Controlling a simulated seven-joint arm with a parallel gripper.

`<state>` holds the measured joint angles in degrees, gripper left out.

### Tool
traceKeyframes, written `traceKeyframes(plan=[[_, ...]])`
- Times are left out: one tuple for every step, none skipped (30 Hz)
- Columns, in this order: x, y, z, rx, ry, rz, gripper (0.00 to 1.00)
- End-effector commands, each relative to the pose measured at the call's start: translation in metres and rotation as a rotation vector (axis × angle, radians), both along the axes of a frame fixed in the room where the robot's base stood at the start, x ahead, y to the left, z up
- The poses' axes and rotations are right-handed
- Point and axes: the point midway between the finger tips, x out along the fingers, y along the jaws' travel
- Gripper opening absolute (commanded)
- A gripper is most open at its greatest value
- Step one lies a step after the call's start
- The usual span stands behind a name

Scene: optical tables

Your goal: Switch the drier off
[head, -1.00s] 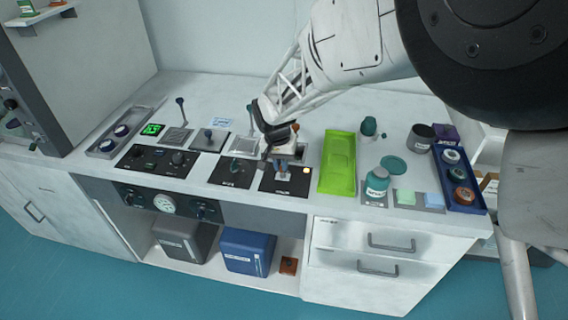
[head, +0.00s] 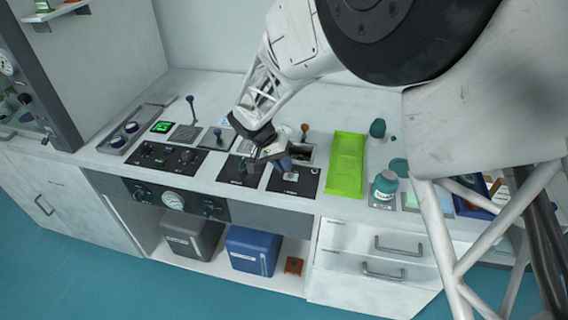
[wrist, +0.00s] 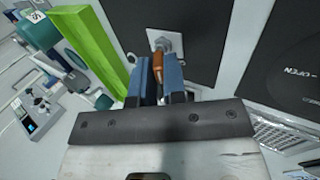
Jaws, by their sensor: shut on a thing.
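The switch is a small toggle with an orange-brown lever (wrist: 157,62) on a pale square plate (wrist: 163,42), set in a black panel (wrist: 195,25). In the head view the panel (head: 292,188) is the rightmost black one on the counter. I cannot read a drier label. My gripper (wrist: 159,72) has its two blue fingers shut on the lever, one on each side. In the head view my gripper (head: 284,164) is down at the panel and hides most of the lever.
Another black panel (head: 241,172) is close on the left. A knob panel (head: 160,158) and upright lever (head: 191,108) stand farther left. The counter's back strip is mostly clear.

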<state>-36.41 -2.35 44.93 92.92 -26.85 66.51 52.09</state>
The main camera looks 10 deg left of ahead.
Motion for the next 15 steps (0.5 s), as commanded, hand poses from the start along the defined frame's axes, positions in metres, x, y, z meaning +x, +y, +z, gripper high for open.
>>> traceKeyframes(plan=[[-0.0008, -0.0001, -0.0015, -0.001, 0.002, 0.000, 0.00], [-0.0008, -0.0001, -0.0015, -0.001, 0.002, 0.000, 0.00], [-0.0008, -0.0001, -0.0015, -0.001, 0.002, 0.000, 0.00], [-0.0009, -0.0001, -0.0015, -0.001, 0.002, 0.000, 0.00], [-0.0009, -0.0001, -0.0016, 0.000, 0.002, 0.000, 0.00], [-0.0009, -0.0001, -0.0016, 0.000, 0.002, 0.000, 0.00], [-0.0009, 0.0000, -0.0016, 0.000, 0.002, 0.000, 0.00], [-0.0009, 0.0000, -0.0016, 0.000, 0.002, 0.000, 0.13], [-0.0009, 0.0000, -0.0016, 0.000, 0.002, 0.000, 0.19], [-0.0009, 0.0000, -0.0016, 0.000, 0.002, 0.000, 0.24], [-0.0008, -0.0001, -0.0015, 0.000, 0.002, 0.000, 0.29], [-0.0007, 0.0000, -0.0013, 0.000, 0.002, 0.000, 0.35], [-0.0007, 0.0000, -0.0012, 0.000, 0.002, 0.000, 0.37], [-0.0006, 0.0001, -0.0011, 0.001, 0.002, 0.000, 0.37], [-0.0006, 0.0000, -0.0010, 0.001, 0.002, 0.000, 0.37]])
